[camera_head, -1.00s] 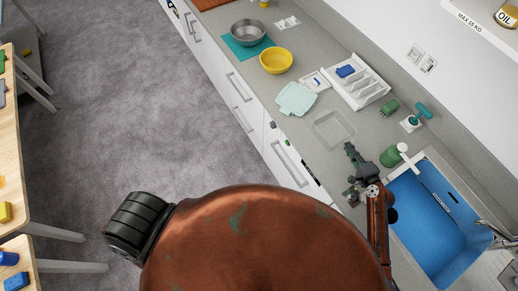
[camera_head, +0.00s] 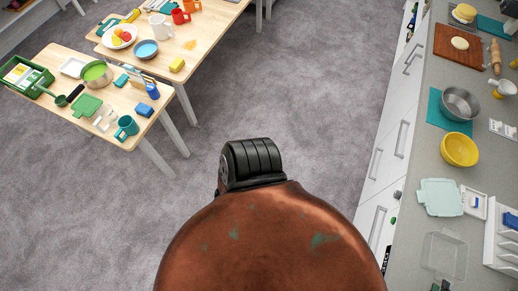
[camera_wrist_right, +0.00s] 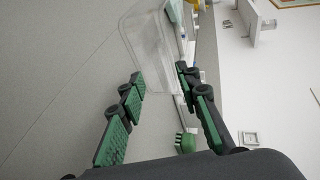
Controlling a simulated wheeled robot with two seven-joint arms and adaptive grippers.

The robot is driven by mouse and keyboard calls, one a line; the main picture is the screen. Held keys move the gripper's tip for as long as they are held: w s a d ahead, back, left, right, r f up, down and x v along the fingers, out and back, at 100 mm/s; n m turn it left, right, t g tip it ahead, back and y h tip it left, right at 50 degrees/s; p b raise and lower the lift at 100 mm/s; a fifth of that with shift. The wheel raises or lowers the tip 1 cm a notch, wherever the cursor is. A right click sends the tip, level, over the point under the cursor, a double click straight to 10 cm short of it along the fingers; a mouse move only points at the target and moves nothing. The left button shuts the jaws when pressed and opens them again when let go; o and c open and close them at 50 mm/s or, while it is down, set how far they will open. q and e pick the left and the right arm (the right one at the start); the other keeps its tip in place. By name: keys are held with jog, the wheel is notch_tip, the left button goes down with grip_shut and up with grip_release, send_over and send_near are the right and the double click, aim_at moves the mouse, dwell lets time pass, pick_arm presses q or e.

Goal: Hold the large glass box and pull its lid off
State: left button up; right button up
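A clear, see-through box (camera_head: 443,255) sits on the grey counter at the lower right of the head view. Beside it, farther along the counter, lies a pale mint, lid-like piece with side tabs (camera_head: 440,197); I cannot tell whether a box is under it. The clear box also shows in the right wrist view (camera_wrist_right: 150,42), just ahead of and partly between the fingertips. My right gripper (camera_wrist_right: 160,76) is open and seems empty; whether it touches the box is unclear. Only its dark tip shows at the head view's bottom edge. My left gripper is not in view.
A yellow bowl (camera_head: 459,149), a metal bowl (camera_head: 461,103) and a white rack (camera_head: 503,240) stand on the counter. A green brush (camera_wrist_right: 187,143) is close to the right gripper. A wooden table (camera_head: 60,103) with several items stands left, across open floor.

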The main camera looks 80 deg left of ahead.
jog(key=v, duration=1)
jog(key=shift+s+d, duration=0.1)
jog(key=shift+s, duration=0.1)
